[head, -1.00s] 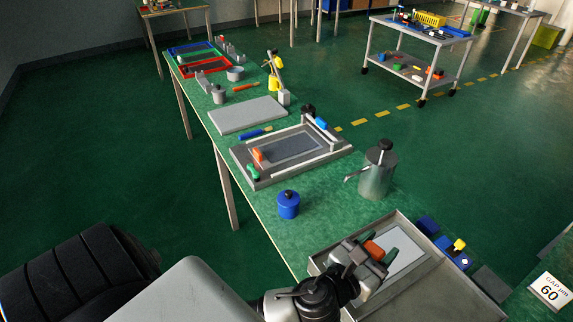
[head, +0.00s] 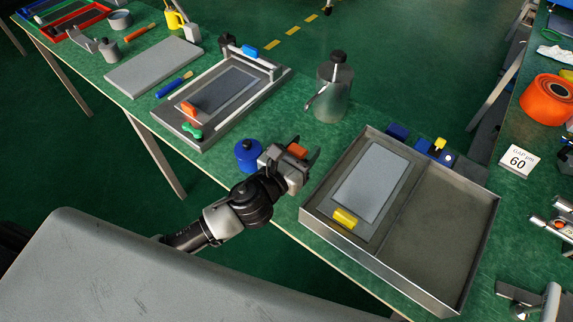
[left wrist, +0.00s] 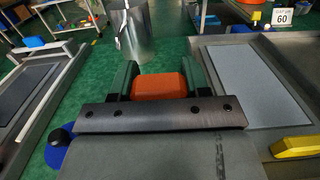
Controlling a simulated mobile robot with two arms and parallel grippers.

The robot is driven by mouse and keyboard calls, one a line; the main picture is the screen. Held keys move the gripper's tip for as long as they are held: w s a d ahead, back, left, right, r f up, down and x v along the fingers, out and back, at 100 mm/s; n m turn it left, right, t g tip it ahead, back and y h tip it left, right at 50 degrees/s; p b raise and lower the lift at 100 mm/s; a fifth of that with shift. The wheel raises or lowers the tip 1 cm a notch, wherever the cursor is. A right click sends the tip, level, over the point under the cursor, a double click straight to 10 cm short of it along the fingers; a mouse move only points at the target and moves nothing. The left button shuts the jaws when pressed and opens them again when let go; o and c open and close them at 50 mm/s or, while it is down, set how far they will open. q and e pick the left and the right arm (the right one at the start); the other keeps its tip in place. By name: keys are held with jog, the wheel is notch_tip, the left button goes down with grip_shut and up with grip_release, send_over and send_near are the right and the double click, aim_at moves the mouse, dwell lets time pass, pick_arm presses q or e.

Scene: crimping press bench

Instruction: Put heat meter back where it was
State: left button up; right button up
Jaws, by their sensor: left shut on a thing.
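My left gripper (head: 300,158) is shut on an orange block (head: 298,150). In the left wrist view the orange block (left wrist: 158,84) sits between the two dark green fingers. No marking shows on it, so I cannot tell if it is the heat meter. The gripper is over the green bench, between the blue jar (head: 247,154) and the metal tray (head: 318,224). A pale plate (head: 370,180) lies in the tray's left part, with a yellow block (head: 345,218) at its near end. My right gripper does not show.
A framed plate (head: 222,92) with another orange block (head: 188,109) stands to the left. A steel can (head: 331,90) stands behind the gripper. The tray's right part (head: 440,225) is empty. A "60" sign (head: 518,161) stands at the right.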

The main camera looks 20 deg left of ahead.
pick_arm(q)
jog(key=a+f, duration=0.1)
jog(key=f, duration=0.1)
jog(key=a+f+b, duration=0.1)
jog(key=f, duration=0.1)
jog(key=a+f+b, duration=0.1)
jog(key=shift+s+f, duration=0.2)
jog(key=shift+f, duration=0.2)
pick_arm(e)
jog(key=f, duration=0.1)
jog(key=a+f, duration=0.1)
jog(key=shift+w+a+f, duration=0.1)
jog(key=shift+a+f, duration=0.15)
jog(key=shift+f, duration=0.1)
pick_arm(q)
jog(key=shift+f, duration=0.1)
jog(key=o, duration=1)
jog(key=shift+c, duration=0.2)
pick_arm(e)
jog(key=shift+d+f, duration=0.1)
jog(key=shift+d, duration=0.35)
